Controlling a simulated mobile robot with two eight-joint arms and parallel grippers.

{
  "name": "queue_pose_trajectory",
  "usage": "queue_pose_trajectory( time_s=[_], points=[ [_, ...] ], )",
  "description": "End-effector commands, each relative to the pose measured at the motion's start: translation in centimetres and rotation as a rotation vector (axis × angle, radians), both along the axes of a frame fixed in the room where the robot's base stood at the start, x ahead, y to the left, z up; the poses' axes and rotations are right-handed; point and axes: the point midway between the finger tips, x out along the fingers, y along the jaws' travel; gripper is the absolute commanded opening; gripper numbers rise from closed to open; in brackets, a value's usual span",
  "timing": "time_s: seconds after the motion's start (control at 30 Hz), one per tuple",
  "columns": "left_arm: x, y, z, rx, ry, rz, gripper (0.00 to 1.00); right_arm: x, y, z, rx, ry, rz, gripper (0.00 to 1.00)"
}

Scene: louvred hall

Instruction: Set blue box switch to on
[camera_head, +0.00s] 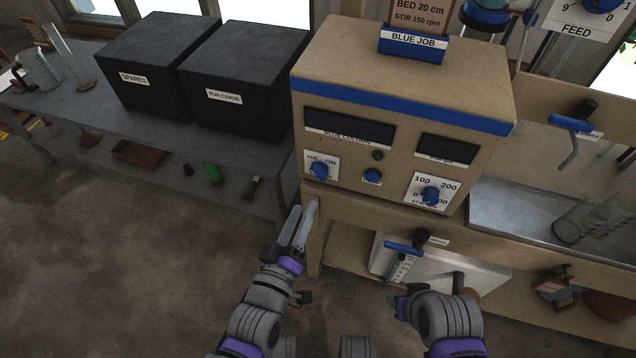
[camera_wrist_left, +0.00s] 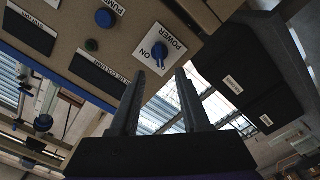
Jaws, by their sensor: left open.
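The blue box is a tan cabinet (camera_head: 400,75) with a blue stripe and a "BLUE COLUMN" label. Its power switch is a blue knob (camera_head: 319,170) on a white OFF/ON plate at the lower left of the front. In the left wrist view the knob (camera_wrist_left: 159,51) shows beside "ON" and "POWER"; I cannot tell its setting for certain. My left gripper (camera_head: 303,208) is open and empty, below and slightly left of the switch, apart from it. Its fingers (camera_wrist_left: 160,76) point toward the knob in the wrist view. My right arm is low at centre right; its fingers do not show clearly.
Other blue knobs, a middle one (camera_head: 372,176) and a stir dial (camera_head: 431,195), sit on the same front. Two black boxes (camera_head: 146,62) (camera_head: 245,82) stand on the left bench. A metal tray (camera_head: 490,212) lies at right. Floor at left is clear.

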Motion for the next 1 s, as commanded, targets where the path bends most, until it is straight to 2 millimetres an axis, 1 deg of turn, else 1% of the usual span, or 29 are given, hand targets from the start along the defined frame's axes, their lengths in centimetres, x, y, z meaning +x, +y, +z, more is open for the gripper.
queue_pose_trajectory(
  time_s=[0.17,0.73,0.87,1.0],
  points=[
    [1.1,-0.4,0.1,-0.002,-0.002,-0.001,0.46,0.0,0.0,-0.1,0.000,0.000,0.000,0.50],
    [8.7,-2.8,0.1,0.001,0.000,0.000,0.46,0.2,0.0,-1.2,0.000,0.003,0.000,0.50],
    [8.7,-2.8,0.1,0.001,0.000,0.000,0.46,0.2,0.0,-1.1,0.000,0.003,0.000,0.50],
    [9.1,-3.0,0.1,0.001,0.000,0.000,0.46,0.2,0.0,-1.2,0.000,0.003,0.000,0.50]
  ],
)
